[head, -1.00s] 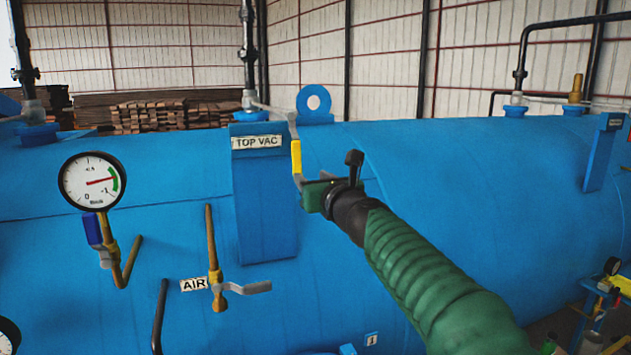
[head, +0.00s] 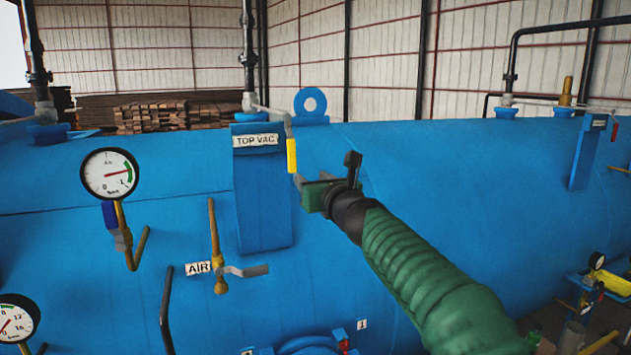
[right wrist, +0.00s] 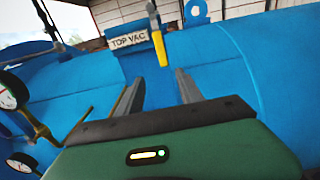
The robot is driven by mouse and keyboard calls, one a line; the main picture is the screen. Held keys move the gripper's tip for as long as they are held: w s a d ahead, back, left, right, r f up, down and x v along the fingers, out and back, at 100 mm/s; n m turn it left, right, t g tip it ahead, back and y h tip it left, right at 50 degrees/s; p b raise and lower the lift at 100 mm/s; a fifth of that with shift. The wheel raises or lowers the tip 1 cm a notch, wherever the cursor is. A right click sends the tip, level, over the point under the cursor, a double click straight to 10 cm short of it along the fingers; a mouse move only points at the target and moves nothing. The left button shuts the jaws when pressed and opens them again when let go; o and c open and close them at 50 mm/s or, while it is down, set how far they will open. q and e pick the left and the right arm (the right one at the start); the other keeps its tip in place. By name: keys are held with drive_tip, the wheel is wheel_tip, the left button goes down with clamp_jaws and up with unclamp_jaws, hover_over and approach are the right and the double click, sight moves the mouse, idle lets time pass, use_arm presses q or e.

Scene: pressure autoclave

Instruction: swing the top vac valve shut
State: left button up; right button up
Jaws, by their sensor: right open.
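The top vac valve's lever has a yellow grip (head: 291,155) that hangs down from a grey arm at the pipe, right of the TOP VAC label (head: 256,140). The yellow grip also shows in the right wrist view (right wrist: 159,48), beyond the fingertips and between their lines. My right gripper (head: 297,180) is just below and right of the grip's lower end. In the right wrist view its two grey fingers (right wrist: 160,82) are apart with nothing between them. Whether a finger touches the lever I cannot tell. My left gripper is not in view.
The blue autoclave vessel (head: 440,200) fills the lower view. A gauge (head: 109,174) and the AIR valve lever (head: 245,271) stick out on the left. A blue lifting eye (head: 310,105) stands behind the lever.

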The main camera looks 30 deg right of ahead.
drive_tip(key=a+b+v, duration=0.1)
drive_tip(key=b+v, duration=0.1)
drive_tip(key=v, duration=0.8)
drive_tip(key=shift+s+f, duration=0.25)
drive_tip(key=shift+f, duration=0.05)
